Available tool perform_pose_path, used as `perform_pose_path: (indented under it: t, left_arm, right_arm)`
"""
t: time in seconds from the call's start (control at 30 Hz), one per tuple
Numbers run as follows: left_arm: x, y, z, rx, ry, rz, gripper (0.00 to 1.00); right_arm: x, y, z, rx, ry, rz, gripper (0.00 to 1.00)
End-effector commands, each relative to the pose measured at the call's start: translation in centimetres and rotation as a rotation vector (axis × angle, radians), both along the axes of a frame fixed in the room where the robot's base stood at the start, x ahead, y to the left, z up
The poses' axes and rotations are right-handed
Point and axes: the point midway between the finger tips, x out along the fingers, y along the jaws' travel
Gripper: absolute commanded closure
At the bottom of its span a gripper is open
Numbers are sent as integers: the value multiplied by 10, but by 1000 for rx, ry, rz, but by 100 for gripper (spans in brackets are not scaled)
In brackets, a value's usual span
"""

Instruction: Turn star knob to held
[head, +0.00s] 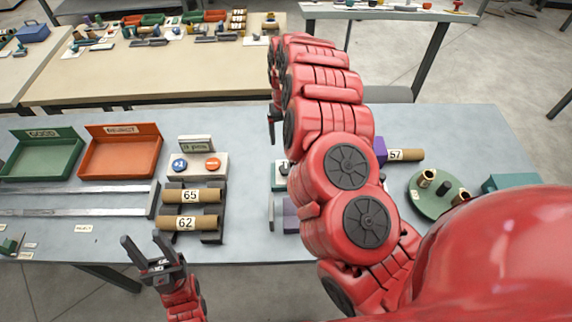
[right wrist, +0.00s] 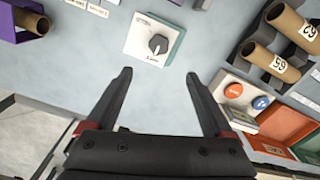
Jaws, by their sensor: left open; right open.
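The dark star knob (right wrist: 158,44) sits on a white-faced, teal-edged box (right wrist: 138,32) in the right wrist view. Small print stands at its upper left and below it; I cannot read it surely. A pale mark shows on the knob. In the head view my right arm hides the knob; only the left edge of the box (head: 279,178) shows. My right gripper (right wrist: 159,76) is open and empty, its fingertips apart from the knob, which appears beyond and between them. My left gripper (head: 150,243) is open and empty in front of the bench's front edge.
Cardboard tubes (head: 191,195) lie on a dark rack left of the box. A button box (head: 196,165), a green tray (head: 42,155) and an orange tray (head: 121,152) stand further left. A round green plate (head: 434,205) holding short tubes is at right.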

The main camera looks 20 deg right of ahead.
Motion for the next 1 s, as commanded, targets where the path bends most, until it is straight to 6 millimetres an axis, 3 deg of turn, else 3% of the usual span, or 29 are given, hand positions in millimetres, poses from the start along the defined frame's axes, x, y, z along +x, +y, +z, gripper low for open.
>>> perform_pose_path:
  t: [0.3, 0.33, 0.4, 1.0]
  left_arm:
    - [0, 0, -61, 0, 0, 0, 50]
    - [0, 0, -44, 0, 2, 0, 50]
    - [0, 0, -36, 0, 0, 0, 50]
    - [0, 0, -17, 0, 0, 0, 50]
  right_arm:
    - [-1, -3, -70, -3, 3, -3, 14]
    - [-1, -1, -63, -3, 5, -1, 14]
    - [-1, -1, -73, -3, 4, -1, 14]
    - [0, -5, -155, -9, -1, -3, 14]
